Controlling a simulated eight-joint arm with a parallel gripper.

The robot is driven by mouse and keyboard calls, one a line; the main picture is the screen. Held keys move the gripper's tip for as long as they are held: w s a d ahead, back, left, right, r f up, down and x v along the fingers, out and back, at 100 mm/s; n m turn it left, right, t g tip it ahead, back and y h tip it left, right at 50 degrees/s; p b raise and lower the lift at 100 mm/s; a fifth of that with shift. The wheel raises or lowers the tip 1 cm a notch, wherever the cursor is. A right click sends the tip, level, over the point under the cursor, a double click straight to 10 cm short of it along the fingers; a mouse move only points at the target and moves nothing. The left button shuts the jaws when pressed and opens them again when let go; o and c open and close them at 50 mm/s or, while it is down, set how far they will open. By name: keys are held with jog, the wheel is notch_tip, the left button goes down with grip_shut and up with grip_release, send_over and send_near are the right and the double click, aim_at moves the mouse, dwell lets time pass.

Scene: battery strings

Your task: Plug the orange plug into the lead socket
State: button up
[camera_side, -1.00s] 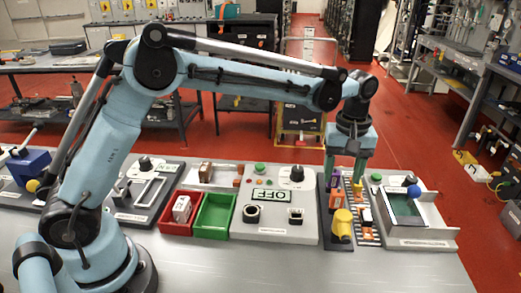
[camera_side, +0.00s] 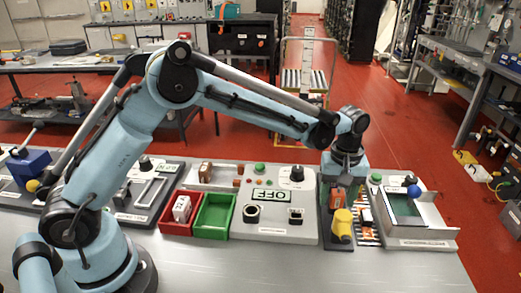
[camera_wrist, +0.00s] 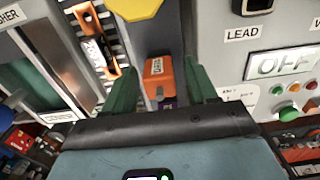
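The orange plug (camera_wrist: 158,72) stands in the dark plug rack, and its upper part also shows in the side view (camera_side: 337,198). My gripper (camera_wrist: 162,78) is open, with one green finger on each side of the orange plug. There appears to be a gap between the plug and the fingers. In the side view my gripper (camera_side: 345,185) is low over the rack. The lead socket (camera_wrist: 250,4) is a dark opening above the LEAD label, cut off by the top edge. It appears as the squarish black socket (camera_side: 296,215) on the grey panel.
A yellow plug (camera_side: 342,222) stands in front of the orange one. A purple piece (camera_wrist: 168,103) is behind it, mostly hidden. A roller track (camera_side: 368,232) with an orange-and-black part lies to the right. The panel has a round socket (camera_side: 251,214) and a knob (camera_side: 297,174).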

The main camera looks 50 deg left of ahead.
grip_shut()
jog(key=shift+r, duration=1.6)
dwell(0.4)
jog(key=shift+r, duration=2.4)
jog(key=s+a+r, duration=0.2)
jog(key=s, duration=0.8)
jog(key=shift+s+a+r, duration=0.15)
jog(key=shift+s+a, duration=0.2)
jog(key=shift+a, duration=0.05)
